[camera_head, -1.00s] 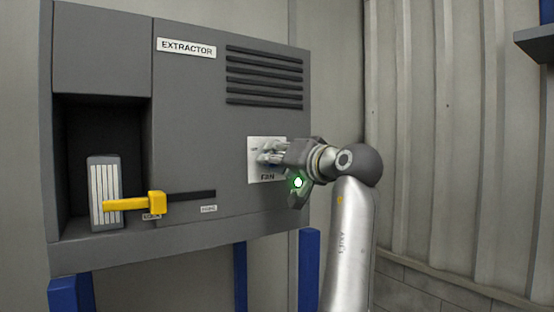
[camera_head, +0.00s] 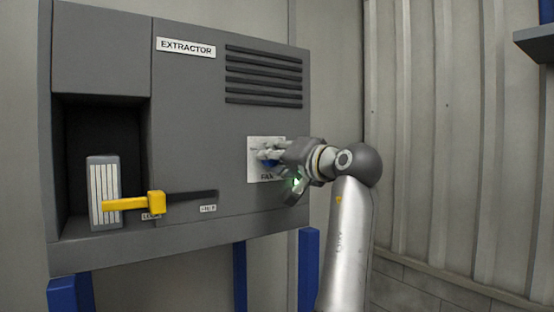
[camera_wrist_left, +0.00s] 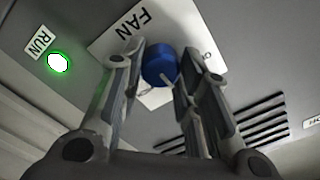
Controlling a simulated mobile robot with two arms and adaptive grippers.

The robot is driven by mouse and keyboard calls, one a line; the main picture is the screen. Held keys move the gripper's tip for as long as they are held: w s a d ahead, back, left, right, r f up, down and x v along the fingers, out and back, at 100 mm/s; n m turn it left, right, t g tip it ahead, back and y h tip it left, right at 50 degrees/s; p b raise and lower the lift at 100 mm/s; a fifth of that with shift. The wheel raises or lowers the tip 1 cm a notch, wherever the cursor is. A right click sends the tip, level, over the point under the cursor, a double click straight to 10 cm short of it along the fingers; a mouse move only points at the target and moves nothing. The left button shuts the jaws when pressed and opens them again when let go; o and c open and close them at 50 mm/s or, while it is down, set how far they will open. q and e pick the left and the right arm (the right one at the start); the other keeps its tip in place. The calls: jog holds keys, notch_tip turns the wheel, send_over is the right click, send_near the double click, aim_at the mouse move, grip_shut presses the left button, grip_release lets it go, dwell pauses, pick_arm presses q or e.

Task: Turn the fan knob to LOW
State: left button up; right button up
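The blue fan knob (camera_head: 268,163) sits on a white FAN plate (camera_head: 251,178) on the grey extractor panel. My left gripper (camera_head: 272,158) is at the plate, its fingers hiding part of the knob. In the left wrist view the knob (camera_wrist_left: 160,66) lies between the two fingers (camera_wrist_left: 161,62), which appear close against both its sides. A pale mark on the knob appears to point away from the FAN word. The plate's other labels are mostly hidden or too small to read. My right gripper is not in view.
A green RUN light (camera_wrist_left: 59,62) glows near the FAN plate, partly covered by my gripper in the head view. A yellow slider handle (camera_head: 156,202) and vent slats (camera_head: 264,78) are on the same panel. A shelf (camera_head: 535,42) juts out at upper right.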

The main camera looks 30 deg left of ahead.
pick_arm(q)
jog(key=o, duration=0.4)
jog(key=shift+a, duration=0.15)
jog(key=v, duration=1.2)
jog(key=shift+w, duration=0.1)
